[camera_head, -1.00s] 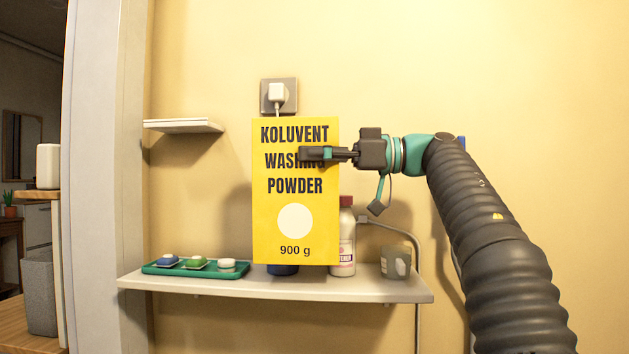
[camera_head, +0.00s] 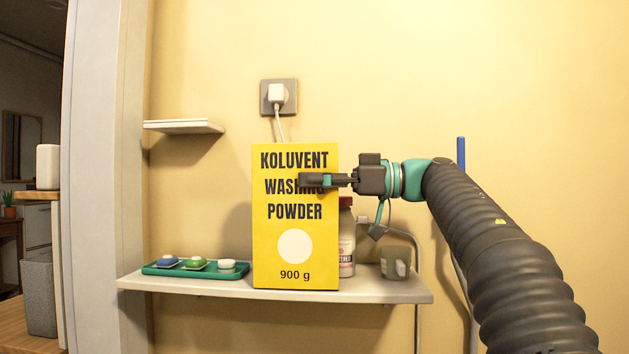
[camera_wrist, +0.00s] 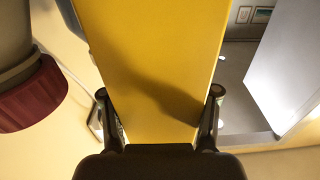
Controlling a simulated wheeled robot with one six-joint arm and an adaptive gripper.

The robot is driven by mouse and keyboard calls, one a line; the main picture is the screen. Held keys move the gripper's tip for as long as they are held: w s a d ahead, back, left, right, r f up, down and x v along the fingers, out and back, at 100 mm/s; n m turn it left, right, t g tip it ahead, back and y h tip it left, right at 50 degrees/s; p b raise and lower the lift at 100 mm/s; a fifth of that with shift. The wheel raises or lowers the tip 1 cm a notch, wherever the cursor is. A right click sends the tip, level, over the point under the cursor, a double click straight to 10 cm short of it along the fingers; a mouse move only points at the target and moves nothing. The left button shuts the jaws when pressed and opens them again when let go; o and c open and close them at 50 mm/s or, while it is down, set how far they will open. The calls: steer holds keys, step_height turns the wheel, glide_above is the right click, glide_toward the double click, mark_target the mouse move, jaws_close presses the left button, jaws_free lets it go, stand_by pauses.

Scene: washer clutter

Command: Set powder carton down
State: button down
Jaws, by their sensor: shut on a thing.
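The yellow powder carton (camera_head: 295,245) is upright in the head view, at the middle of the white shelf (camera_head: 380,290). Its lower edge overlaps the shelf's front edge in the picture; I cannot tell whether it touches the shelf. My gripper (camera_head: 318,180) is shut on the upper part of the carton, coming from the right. In the wrist view the carton (camera_wrist: 150,60) fills the middle, with a finger of my gripper (camera_wrist: 160,115) on each side of it. The carton hides part of what stands behind it.
A white bottle with a red cap (camera_head: 346,240) stands just right of the carton and is partly hidden. A grey cup (camera_head: 396,262) is farther right. A green tray (camera_head: 160,270) with coloured pods lies at left. A small shelf (camera_head: 183,126) and a socket with plug (camera_head: 278,96) are above.

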steer(key=c, duration=0.7)
jaws_free()
steer(key=shift+f, duration=0.15)
steer(key=o, duration=0.5)
